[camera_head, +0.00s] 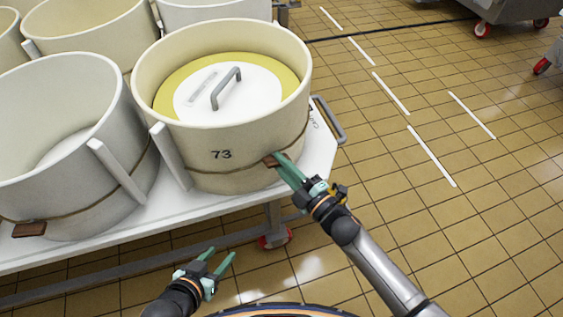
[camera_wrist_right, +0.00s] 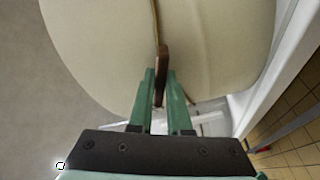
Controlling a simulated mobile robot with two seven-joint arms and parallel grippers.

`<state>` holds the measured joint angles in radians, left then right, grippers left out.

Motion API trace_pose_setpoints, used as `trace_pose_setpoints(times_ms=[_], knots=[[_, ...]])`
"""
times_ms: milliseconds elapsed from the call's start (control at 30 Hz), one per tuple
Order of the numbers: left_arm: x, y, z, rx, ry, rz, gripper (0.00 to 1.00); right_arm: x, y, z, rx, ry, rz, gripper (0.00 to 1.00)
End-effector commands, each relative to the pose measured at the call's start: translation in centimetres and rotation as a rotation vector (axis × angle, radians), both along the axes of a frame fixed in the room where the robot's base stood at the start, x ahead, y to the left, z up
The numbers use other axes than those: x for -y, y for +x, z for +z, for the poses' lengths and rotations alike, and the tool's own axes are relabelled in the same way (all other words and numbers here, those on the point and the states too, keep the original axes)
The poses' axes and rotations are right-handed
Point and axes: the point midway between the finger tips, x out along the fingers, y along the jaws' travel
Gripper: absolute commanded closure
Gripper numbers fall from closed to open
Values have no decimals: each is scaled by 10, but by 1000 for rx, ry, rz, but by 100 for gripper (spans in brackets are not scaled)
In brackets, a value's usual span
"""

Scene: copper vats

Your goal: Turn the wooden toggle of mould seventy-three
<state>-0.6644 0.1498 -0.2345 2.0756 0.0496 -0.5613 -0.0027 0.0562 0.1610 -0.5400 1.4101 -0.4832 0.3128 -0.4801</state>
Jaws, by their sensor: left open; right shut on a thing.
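Mould 73 (camera_head: 222,180) is a cream round tub with a band around its lower wall and the number on its front. Inside it a white lid (camera_head: 228,98) with a grey handle lies on a yellow disc. Its brown wooden toggle (camera_head: 270,161) sits on the band at the lower right. My right gripper (camera_head: 281,164) is shut on the toggle; in the right wrist view the toggle (camera_wrist_right: 162,66) stands between the green fingers (camera_wrist_right: 161,88), close against the mould wall. My left gripper (camera_head: 219,257) is open and empty, low in front of the white table.
A white wheeled table (camera_head: 200,209) carries the moulds. A neighbouring mould (camera_head: 60,150) with its own brown toggle (camera_head: 29,229) stands at left; more moulds stand behind. A metal rail (camera_head: 327,119) is at the table's right end.

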Motion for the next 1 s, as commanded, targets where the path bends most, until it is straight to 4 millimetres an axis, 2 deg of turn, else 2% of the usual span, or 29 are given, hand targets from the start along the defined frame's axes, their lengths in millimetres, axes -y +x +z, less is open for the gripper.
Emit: trace_pose_setpoints(times_ms=[1000], knots=[[3,2,11,-4,-5,-1,50,-1,-1,-2,-508,778,-1,100]])
